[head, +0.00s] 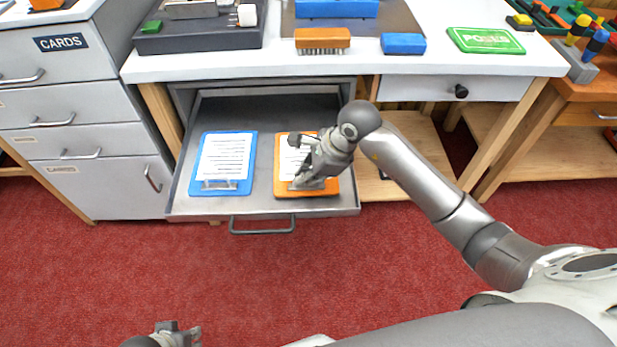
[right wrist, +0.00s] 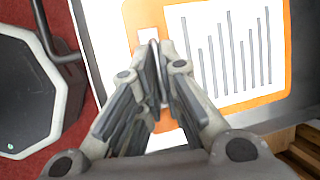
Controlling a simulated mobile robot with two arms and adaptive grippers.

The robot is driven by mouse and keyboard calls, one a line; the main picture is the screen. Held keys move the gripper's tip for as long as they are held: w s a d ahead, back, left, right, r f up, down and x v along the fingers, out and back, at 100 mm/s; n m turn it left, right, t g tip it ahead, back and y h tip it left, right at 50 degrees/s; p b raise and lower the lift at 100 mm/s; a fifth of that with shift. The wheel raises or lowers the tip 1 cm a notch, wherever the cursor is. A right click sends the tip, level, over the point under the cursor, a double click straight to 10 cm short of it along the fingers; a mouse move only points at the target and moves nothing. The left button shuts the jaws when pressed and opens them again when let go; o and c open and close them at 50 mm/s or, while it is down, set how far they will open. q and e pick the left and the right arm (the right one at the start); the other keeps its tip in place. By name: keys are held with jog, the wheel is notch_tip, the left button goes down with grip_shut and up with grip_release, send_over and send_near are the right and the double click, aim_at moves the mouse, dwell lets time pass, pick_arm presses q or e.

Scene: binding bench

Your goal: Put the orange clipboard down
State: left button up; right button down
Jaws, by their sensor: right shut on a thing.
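The orange clipboard (head: 330,186) is in the open drawer (head: 262,204), on the right side, with a printed white sheet on it. My right gripper (head: 305,178) is over its near end, shut on its metal clip. In the right wrist view the orange clipboard (right wrist: 150,20) lies just beyond the fingers (right wrist: 155,85), and the fingers hide part of the clip. I cannot tell whether the board rests on the drawer floor or is slightly above it. My left gripper (head: 180,335) is at the bottom edge, partly cut off, away from the drawer.
A blue clipboard (head: 250,165) with a sheet lies in the drawer's left side, a gap apart from the orange one. The white bench top (head: 250,62) overhangs the drawer's back. A grey cabinet (head: 85,130) stands at left. Red carpet (head: 150,265) is clear in front.

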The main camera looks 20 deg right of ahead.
jog(key=shift+f, duration=0.55)
jog(key=c, duration=1.6)
grip_release()
pick_arm(q)
jog(key=shift+s+r, duration=0.1)
jog(key=shift+r, duration=0.25)
pick_arm(e)
jog(key=shift+r, duration=0.1)
